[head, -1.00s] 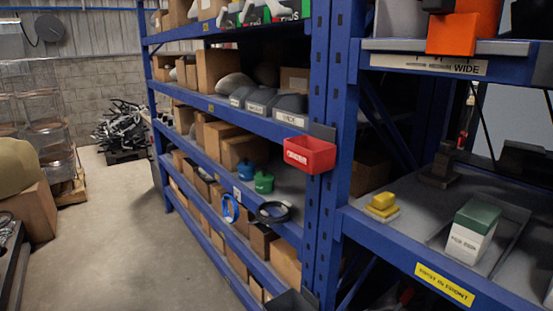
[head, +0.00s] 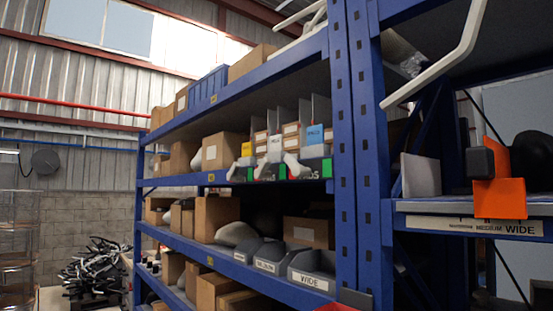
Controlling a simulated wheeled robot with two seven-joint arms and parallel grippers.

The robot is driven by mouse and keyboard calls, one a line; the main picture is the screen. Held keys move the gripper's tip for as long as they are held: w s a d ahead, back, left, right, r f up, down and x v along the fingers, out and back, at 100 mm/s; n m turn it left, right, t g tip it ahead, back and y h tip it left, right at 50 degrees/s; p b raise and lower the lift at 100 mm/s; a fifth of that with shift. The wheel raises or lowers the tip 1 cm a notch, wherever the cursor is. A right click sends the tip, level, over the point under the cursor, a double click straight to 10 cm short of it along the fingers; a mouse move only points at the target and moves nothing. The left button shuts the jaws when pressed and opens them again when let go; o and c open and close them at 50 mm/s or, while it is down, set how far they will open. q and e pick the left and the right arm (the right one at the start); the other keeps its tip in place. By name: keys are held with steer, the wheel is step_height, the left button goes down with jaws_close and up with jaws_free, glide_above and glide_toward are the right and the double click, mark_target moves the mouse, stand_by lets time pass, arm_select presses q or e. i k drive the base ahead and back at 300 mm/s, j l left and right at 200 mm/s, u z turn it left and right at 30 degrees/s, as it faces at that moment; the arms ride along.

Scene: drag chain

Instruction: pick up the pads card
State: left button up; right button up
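Several upright cards stand between grey dividers in a holder on the blue rack's upper shelf. One has a yellow label (head: 246,149), one a white label (head: 276,143), and one a blue label (head: 315,134). The print on them is too small to read, so I cannot tell for sure which is the pads card. A black label strip (head: 308,172) with green ends sits below the blue one, its lettering partly hidden by pale grey curved pieces (head: 297,166). Neither of my grippers is in view.
Grey bins (head: 311,270) line the shelf below, one marked WIDE. Cardboard boxes (head: 220,150) fill the shelves to the left. A blue upright (head: 362,150) stands right of the cards. An orange piece (head: 500,190) hangs over the right shelf's edge.

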mark_target(316, 134)
steer(key=i+j+z, duration=0.2)
steer(key=j, duration=0.45)
steer(key=i+j+z, duration=0.2)
steer(key=j, duration=0.4)
steer(key=j+z, duration=0.2)
steer(key=j, duration=0.45)
